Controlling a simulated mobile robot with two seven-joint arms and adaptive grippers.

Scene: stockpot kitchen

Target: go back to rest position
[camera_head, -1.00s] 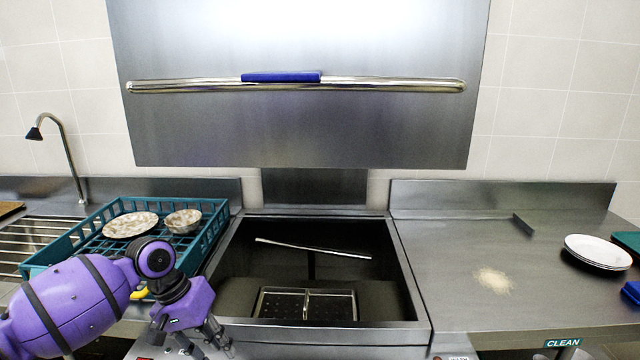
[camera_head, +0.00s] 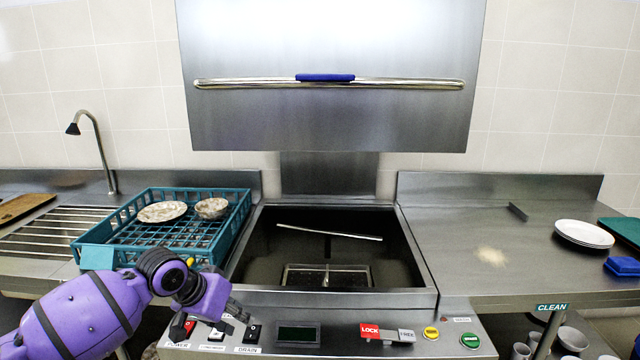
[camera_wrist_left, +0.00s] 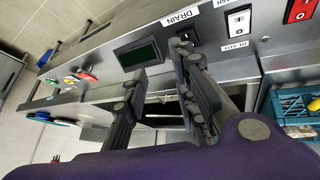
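My left gripper (camera_head: 238,314) is in front of the machine's control panel (camera_head: 330,330), near its left end by the DRAIN switch (camera_head: 252,333). In the left wrist view, its two dark fingers (camera_wrist_left: 165,68) stand apart with nothing between them. The panel's small dark screen (camera_wrist_left: 138,54) shows beyond the fingers. I cannot tell whether a fingertip touches the panel. My right gripper is in neither view.
The machine's hood (camera_head: 330,110) is raised above the open wash chamber (camera_head: 330,245). A teal rack (camera_head: 85,256) with soiled dishes stands at the left. White plates (camera_head: 584,233) and a blue object (camera_head: 622,266) lie on the right counter (camera_head: 460,225).

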